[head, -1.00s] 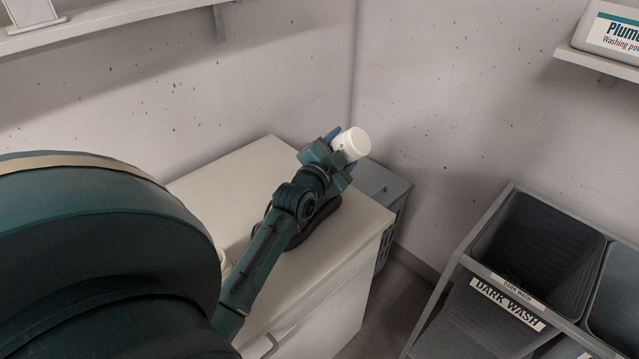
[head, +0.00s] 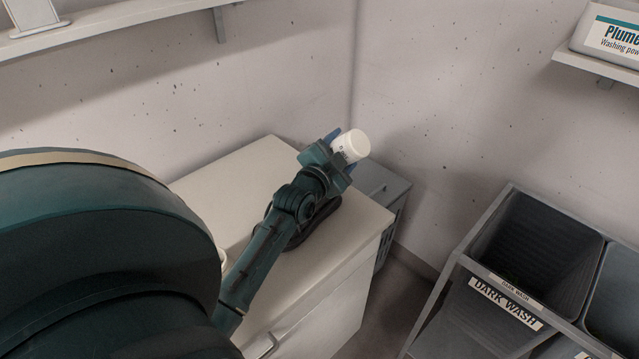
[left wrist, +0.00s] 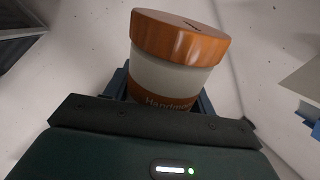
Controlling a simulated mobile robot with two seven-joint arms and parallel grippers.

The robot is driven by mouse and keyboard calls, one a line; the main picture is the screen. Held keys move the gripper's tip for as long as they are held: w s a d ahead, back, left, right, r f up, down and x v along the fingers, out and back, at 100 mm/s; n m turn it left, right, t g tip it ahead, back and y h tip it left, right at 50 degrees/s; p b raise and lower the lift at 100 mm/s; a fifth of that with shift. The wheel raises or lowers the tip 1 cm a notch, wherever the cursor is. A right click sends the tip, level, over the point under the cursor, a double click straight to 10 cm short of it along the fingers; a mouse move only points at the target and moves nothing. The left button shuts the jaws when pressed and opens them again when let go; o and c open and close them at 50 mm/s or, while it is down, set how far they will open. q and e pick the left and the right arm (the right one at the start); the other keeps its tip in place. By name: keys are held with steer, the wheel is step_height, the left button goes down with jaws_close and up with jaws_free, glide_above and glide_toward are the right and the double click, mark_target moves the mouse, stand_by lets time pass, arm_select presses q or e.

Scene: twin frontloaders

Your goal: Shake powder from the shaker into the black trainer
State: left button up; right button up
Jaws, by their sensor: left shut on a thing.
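My left gripper (head: 338,162) is shut on the shaker (head: 351,145), a white cylinder that lies tilted in the jaws above the far right part of the white cabinet. No powder can be made out. My right gripper is in neither view.
The white cabinet (head: 240,165) has free top at the back left. A grey basket (head: 385,183) stands beyond its right end. A dark wash bin (head: 540,245) stands at the right. A washing powder box (head: 610,38) sits on a wall shelf. My own arm blocks the left.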

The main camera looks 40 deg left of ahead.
arm_select(q)
step_height(320, 180, up, 3)
steer(key=shift+f+p, duration=0.1)
steer(key=shift+p, duration=1.15)
steer(key=shift+f+b, duration=1.15)
steer(key=shift+f, duration=0.4)
steer(key=shift+r+p, duration=1.1)
steer(key=shift+r, duration=0.45)
steer(key=shift+f, duration=0.1)
